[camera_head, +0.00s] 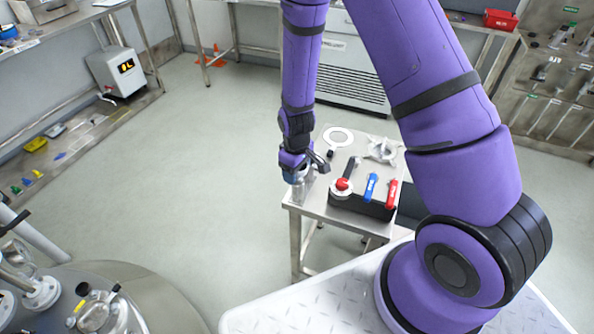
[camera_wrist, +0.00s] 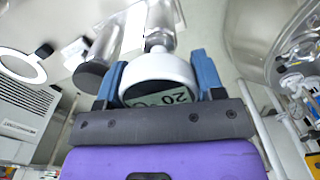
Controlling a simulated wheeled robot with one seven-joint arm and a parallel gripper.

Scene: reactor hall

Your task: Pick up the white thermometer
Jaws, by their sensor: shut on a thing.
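The white thermometer (camera_wrist: 158,70) has a round white head with a display reading 20. It fills the space between the blue fingers of my gripper (camera_wrist: 158,85) in the wrist view, and the fingers are shut on its head. A metal part shows beyond the head in the wrist view. In the head view my gripper (camera_head: 296,172) is over the left edge of a small steel table (camera_head: 318,212). The thermometer is mostly hidden there by the gripper.
A black block with a red-handled valve (camera_head: 343,185), a blue handle (camera_head: 371,187) and a red handle (camera_head: 391,193) stands just right of my gripper. A white ring (camera_head: 338,136) and a grey handwheel (camera_head: 382,150) lie behind. Open floor is to the left.

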